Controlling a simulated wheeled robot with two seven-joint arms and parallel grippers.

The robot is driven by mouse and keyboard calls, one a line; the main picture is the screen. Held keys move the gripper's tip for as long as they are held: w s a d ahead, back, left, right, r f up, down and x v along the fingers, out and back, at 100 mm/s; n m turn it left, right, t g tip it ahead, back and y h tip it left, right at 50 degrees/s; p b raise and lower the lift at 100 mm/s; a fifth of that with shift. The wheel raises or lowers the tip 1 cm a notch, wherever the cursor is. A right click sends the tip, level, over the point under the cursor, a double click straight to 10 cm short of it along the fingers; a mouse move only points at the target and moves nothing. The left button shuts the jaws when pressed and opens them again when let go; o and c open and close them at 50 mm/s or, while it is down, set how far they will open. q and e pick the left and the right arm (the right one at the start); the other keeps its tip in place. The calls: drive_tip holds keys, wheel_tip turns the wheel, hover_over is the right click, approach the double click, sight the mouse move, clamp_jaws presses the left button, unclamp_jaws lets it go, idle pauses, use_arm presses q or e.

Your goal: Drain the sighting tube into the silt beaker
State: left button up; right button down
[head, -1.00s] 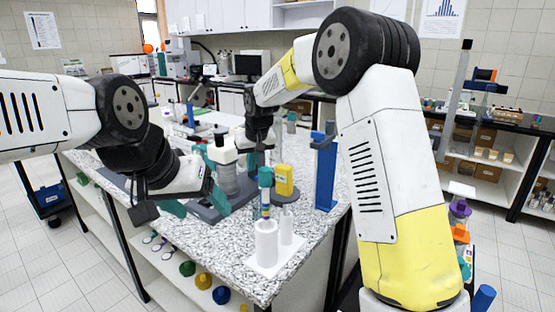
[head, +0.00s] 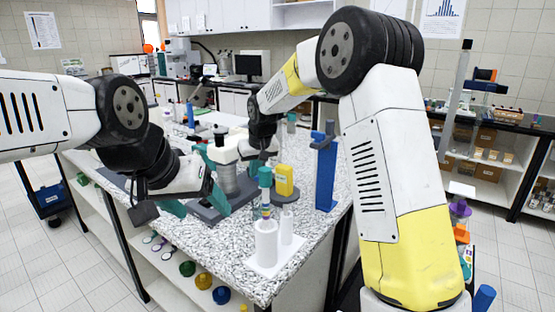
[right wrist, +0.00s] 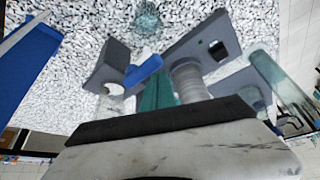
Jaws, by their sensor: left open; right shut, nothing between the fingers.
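A slim upright tube with a teal top and yellow and blue bands (head: 265,196), which looks like the sighting tube, stands at the bench's near end. Its lower end is hidden behind or inside a white cylinder (head: 266,243). A smaller white cylinder (head: 286,229) stands beside it; I cannot tell which vessel is the silt beaker. My left gripper (head: 195,202) is open and empty, left of the tube, over a grey base. My right gripper (right wrist: 158,91) is shut and empty, over the bench behind the tube; its fingertips are unclear in the head view.
A tall blue stand (head: 326,172) is further right, also in the right wrist view (right wrist: 27,55). Both white cylinders rest on a white plate (head: 272,262) near the bench's front edge.

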drive_tip(key=shift+d, duration=0.1)
drive_tip(key=shift+s+d, duration=0.2)
drive_tip(key=shift+d, duration=0.1)
drive_tip(key=shift+s+d, duration=0.25)
drive_tip(key=shift+d, duration=0.8)
